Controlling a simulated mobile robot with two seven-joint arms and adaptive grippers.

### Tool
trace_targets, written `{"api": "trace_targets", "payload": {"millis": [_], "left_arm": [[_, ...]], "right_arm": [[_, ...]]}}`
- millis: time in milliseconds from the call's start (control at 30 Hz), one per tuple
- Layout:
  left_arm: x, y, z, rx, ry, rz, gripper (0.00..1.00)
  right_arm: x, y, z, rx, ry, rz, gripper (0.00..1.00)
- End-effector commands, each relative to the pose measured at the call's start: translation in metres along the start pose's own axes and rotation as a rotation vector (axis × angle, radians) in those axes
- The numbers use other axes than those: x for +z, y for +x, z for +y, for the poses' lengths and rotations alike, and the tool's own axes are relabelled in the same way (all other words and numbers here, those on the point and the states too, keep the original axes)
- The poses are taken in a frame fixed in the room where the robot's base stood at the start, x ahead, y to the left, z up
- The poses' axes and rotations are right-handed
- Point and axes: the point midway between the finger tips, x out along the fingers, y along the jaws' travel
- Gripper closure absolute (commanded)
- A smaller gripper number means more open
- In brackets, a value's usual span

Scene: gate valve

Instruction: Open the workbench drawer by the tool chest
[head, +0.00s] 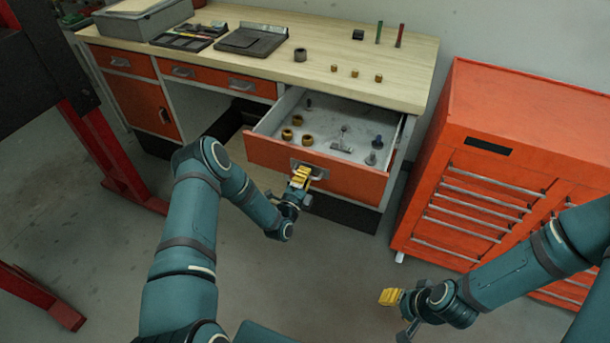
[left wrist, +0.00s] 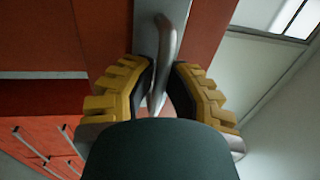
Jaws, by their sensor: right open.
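The workbench drawer (head: 340,172) nearest the red tool chest (head: 515,165) stands pulled well out of the bench, its inside visible from above. Its grey metal handle (head: 310,168) is on the orange front. My left gripper (head: 300,178) is at this handle. In the left wrist view, the handle (left wrist: 168,50) lies between the yellow fingers of my left gripper (left wrist: 163,90), with the dark pads close against it on both sides. Part of the grip is hidden by the dark gripper body. My right gripper (head: 391,297) is open and empty, low in front of the tool chest.
The drawer holds brass rings (head: 297,120), bolts (head: 377,142) and a small T-shaped metal part (head: 342,140). The workbench top (head: 340,52) bears small parts and a dark tray. A red stand (head: 105,140) is at the left. The floor before the drawer is partly clear.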

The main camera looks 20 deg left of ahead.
Motion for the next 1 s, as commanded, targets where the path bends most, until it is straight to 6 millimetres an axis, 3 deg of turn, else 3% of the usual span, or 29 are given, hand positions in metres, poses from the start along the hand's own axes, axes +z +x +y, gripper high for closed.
{"api": "trace_targets", "payload": {"millis": [33, 67, 467, 1000], "left_arm": [[0.000, 0.000, 0.000, 0.000, 0.000, 0.000, 0.67], [0.000, 0.000, 0.000, 0.000, 0.000, 0.000, 0.59], [0.000, -0.006, 0.001, 0.002, 0.000, 0.001, 0.59], [0.000, -0.102, 0.001, 0.003, -0.001, 0.000, 0.59]], "right_arm": [[0.000, 0.000, 0.000, 0.000, 0.000, 0.000, 0.53], [0.000, 0.000, 0.000, 0.000, 0.000, 0.000, 0.53], [0.000, 0.000, 0.000, 0.000, 0.000, 0.000, 0.53], [0.000, 0.000, 0.000, 0.000, 0.000, 0.000, 0.53]]}}
